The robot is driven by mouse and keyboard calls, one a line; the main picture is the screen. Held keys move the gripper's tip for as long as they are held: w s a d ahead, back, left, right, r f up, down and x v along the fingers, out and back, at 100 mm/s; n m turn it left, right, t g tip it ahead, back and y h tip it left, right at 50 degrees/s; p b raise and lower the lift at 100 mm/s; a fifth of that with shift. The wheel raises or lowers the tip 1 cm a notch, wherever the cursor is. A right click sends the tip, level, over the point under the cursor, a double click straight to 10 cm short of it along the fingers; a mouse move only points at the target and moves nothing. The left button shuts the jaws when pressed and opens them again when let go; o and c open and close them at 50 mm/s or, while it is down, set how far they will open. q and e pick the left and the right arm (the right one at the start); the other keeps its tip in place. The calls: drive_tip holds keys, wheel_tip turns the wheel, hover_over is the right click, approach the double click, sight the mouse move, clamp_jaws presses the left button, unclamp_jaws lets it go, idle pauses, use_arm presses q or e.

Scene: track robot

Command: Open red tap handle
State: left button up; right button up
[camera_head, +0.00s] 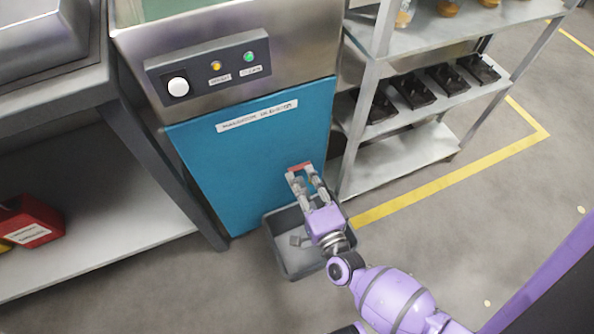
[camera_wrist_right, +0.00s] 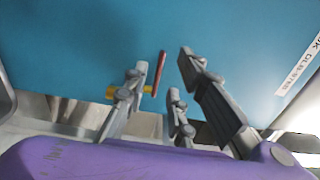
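The red tap handle (camera_head: 300,167) shows at the lower right of the blue cabinet panel, just beyond my right gripper's fingertips. In the right wrist view the handle (camera_wrist_right: 160,68) is a thin red bar at the end of a yellow tap body (camera_wrist_right: 112,92) on the blue panel. My right gripper (camera_head: 304,176) is open. In its wrist view the handle appears between the spread fingers (camera_wrist_right: 163,70), with no clear contact. The left finger covers part of the yellow body. My left gripper is not in view.
A grey bin (camera_head: 273,243) stands on the floor below the tap, partly behind my right gripper. A metal shelf (camera_head: 400,162) stands close on the right. The floor at the lower left is clear.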

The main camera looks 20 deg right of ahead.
sight(297, 171)
drive_tip(key=w, duration=0.3)
clamp_jaws()
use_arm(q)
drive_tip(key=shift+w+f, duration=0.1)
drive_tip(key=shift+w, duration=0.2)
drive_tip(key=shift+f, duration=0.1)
